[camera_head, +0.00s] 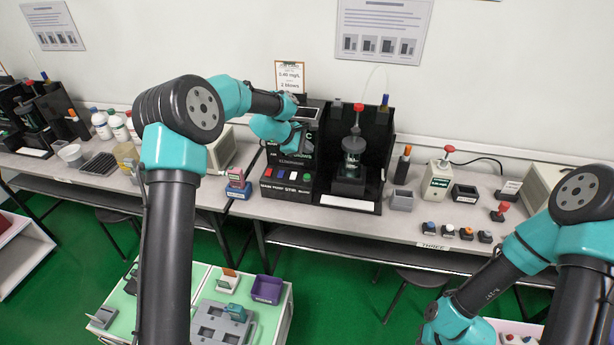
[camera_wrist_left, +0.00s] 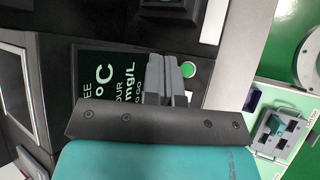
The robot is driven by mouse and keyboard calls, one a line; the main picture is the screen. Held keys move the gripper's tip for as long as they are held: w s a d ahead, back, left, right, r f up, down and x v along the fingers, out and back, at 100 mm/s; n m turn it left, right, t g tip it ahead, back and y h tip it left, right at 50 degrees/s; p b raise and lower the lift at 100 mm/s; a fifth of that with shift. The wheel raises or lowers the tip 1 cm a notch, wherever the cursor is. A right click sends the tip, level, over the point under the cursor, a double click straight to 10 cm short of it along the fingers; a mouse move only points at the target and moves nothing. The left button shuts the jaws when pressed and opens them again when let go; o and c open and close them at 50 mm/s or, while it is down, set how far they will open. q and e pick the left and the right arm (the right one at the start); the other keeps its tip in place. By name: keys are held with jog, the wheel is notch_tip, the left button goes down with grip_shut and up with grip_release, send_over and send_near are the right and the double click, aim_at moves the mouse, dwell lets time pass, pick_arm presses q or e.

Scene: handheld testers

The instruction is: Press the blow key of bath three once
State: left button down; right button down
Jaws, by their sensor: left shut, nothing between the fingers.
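The bath three tester (camera_head: 290,190), a black box with a row of coloured keys, stands at the middle of the bench. In the head view its row has red, blue, white and green keys (camera_head: 307,177); the small labels are hard to read. My left gripper (camera_head: 300,148) is above the box's front face and partly hides it. In the left wrist view the shut, empty fingers (camera_wrist_left: 168,75) are over the display panel (camera_wrist_left: 115,80), close beside a round green key (camera_wrist_left: 188,69). I cannot tell whether they touch it. My right arm is at lower right; its fingertips are not visible.
A black stand (camera_head: 350,187) with a glass vessel stands right of the tester. A placard (camera_head: 290,77) reading 2 blows is behind. A trolley (camera_head: 265,320) stands below, in front.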

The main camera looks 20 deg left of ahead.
aim_at(307, 176)
pick_arm(q)
jog(key=shift+f, duration=4.25)
jog(key=shift+f, duration=0.15)
jog(key=shift+f, duration=0.25)
jog(key=shift+f, duration=0.5)
jog(key=shift+r, duration=0.9)
jog(key=shift+r, duration=2.5)
